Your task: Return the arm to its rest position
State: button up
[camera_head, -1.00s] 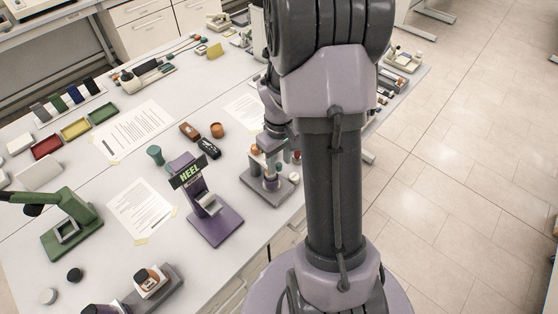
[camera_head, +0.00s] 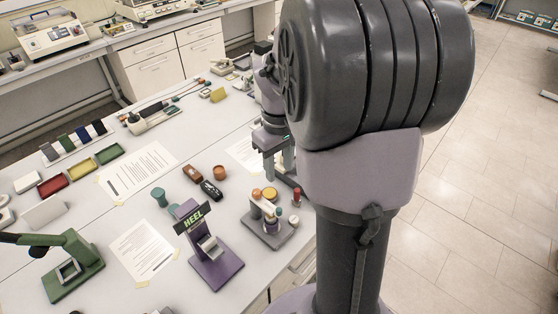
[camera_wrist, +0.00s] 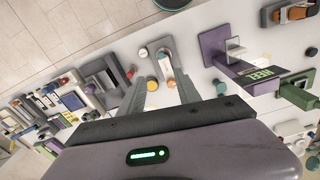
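My gripper (camera_head: 279,163) hangs from my raised arm above the white bench, behind a small grey stand with coloured round-topped pieces (camera_head: 268,232). In the wrist view its two grey fingers (camera_wrist: 160,86) stand apart with nothing clearly held between them. The stand (camera_wrist: 158,50) shows beyond the fingertips there, apart from them as far as I can tell. My large grey and lilac arm links fill the centre right of the head view and hide part of the bench behind them.
A purple stand marked HEEL (camera_head: 215,264) and a green device (camera_head: 72,268) stand at the bench's front. Printed sheets (camera_head: 140,170), coloured trays (camera_head: 80,168) and small brushes (camera_head: 211,189) lie around. Open tiled floor (camera_head: 475,190) is at right.

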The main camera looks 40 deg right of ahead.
jog(key=shift+r, duration=0.2)
jog(key=s+a+f+m+t+b, duration=0.1)
jog(key=s+a+f+t+b, duration=0.1)
jog(key=a+b, duration=0.4)
jog(key=s+a+f+m+t+y+b, duration=0.1)
jog(key=s+a+f+b, duration=0.3)
jog(key=a, duration=0.5)
jog(key=s+a+f+m+t+y+b, duration=0.1)
jog(key=s+a+f+b, duration=0.3)
jog(key=a+b, duration=0.4)
jog(key=shift+s+a+m+t+b, duration=0.3)
jog(key=shift+s+m+t+b, duration=0.35)
jog(key=shift+t, duration=0.25)
